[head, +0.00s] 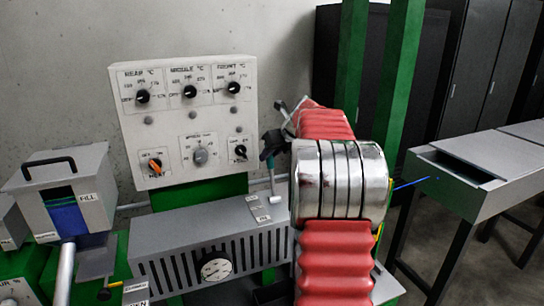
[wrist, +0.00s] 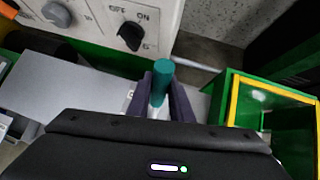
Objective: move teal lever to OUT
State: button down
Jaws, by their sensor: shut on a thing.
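The teal lever's handle (wrist: 161,80) stands between the two dark fingers of my gripper (wrist: 162,100) in the wrist view. The fingers are shut on it, one on each side. In the head view the teal handle (head: 270,161) is a small spot just left of my silver and red arm, on a pale stem above the grey vented box (head: 215,255). My gripper (head: 271,146) is at the handle there, mostly hidden behind my arm. Small label plates (head: 257,208) lie on the box top by the stem; their words are too small to read.
A white control panel (head: 190,110) with several knobs stands close behind the lever. A grey box with a black handle (head: 68,195) is at the left. A green and yellow frame (wrist: 272,100) is close on the right in the wrist view. A grey bench (head: 490,165) stands at the right.

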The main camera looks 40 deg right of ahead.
jog(key=shift+w+d+f+g, duration=0.15)
jog(key=shift+w+g, duration=0.15)
jog(key=shift+w, duration=0.05)
dwell(0.3)
jog(key=c, duration=1.6)
grip_release()
jog(key=v, duration=1.3)
jog(key=shift+s+r, duration=0.2)
jog(key=shift+r, duration=0.05)
